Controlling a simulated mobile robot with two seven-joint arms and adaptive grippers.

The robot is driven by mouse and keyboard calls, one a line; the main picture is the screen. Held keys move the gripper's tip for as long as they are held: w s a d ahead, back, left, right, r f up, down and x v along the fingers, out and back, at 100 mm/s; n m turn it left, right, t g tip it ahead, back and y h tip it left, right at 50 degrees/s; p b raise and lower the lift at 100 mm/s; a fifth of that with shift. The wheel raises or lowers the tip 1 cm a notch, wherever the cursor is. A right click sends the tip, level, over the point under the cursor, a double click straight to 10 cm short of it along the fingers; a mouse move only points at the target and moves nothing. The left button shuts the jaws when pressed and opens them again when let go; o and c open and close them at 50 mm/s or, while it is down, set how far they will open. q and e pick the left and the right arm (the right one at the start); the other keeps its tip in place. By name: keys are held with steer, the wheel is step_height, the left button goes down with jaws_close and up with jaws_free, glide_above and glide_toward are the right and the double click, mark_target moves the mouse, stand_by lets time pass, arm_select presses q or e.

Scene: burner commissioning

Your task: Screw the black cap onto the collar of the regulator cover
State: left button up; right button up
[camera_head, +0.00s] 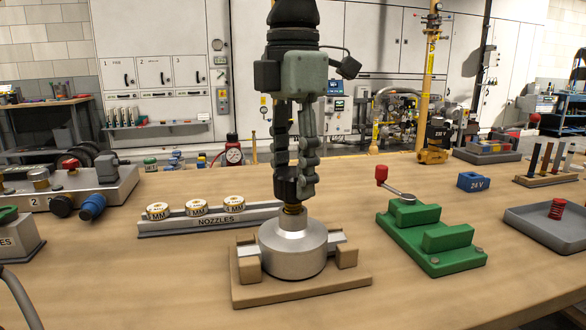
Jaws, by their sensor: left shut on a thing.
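The regulator cover (293,248) is a round silver body in a wooden fixture in the middle of the bench. I cannot tell whether the cap's threads meet the collar.
The wooden fixture (255,294) has raised blocks at its sides. A nozzle rack (180,226) stands close behind to the left. A green fixture (450,262) with a red-knobbed lever is to the right. A grey tray (535,228) holds a red spring (557,208). The front bench is clear.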

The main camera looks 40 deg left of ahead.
arm_select(q)
steer(key=shift+f+b, duration=1.05)
steer(key=shift+f, duration=0.45)
steer(key=o, duration=1.4)
steer(key=shift+c, duration=0.2)
